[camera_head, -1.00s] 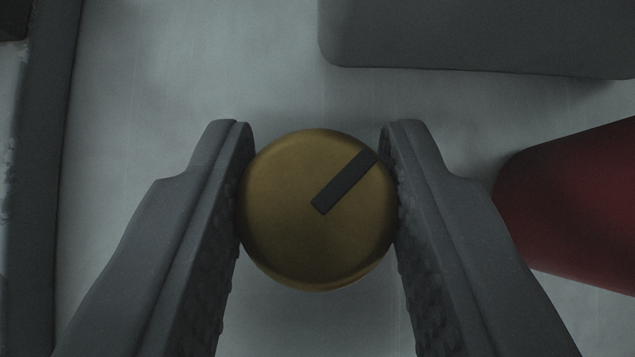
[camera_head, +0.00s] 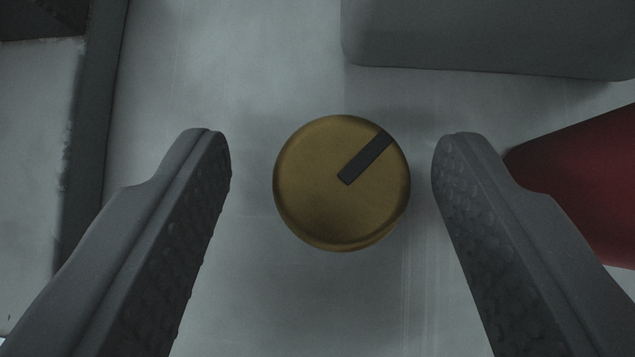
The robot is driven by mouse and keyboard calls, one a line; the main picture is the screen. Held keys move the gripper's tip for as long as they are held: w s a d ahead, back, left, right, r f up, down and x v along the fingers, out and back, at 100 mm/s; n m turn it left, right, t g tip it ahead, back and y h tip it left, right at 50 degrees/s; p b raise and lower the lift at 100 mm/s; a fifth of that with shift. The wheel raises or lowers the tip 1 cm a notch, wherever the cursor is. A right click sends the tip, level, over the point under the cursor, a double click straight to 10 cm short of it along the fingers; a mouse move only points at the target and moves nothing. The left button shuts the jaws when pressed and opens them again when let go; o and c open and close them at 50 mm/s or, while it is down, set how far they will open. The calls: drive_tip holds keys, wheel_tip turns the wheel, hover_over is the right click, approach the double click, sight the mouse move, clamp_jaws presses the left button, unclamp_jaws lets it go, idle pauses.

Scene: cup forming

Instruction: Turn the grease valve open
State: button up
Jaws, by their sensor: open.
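The grease valve is a round brass knob (camera_head: 325,205) in the middle of the camera view. A dark pointer mark (camera_head: 366,157) on its face runs from near the centre to the upper right rim. My gripper (camera_head: 332,150) is open, with one finger on each side of the knob. Clear gaps show on both sides, wider on the left, and neither finger touches the knob. The knob's stem is hidden beneath it.
A grey block (camera_head: 490,40) stands at the upper right. A red rounded body (camera_head: 585,185) lies close by the right finger. A dark raised edge (camera_head: 93,110) runs down the left side. The pale surface (camera_head: 240,60) around the knob is clear.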

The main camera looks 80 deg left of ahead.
drive_tip(key=v, duration=1.2)
drive_tip(key=shift+s, duration=0.1)
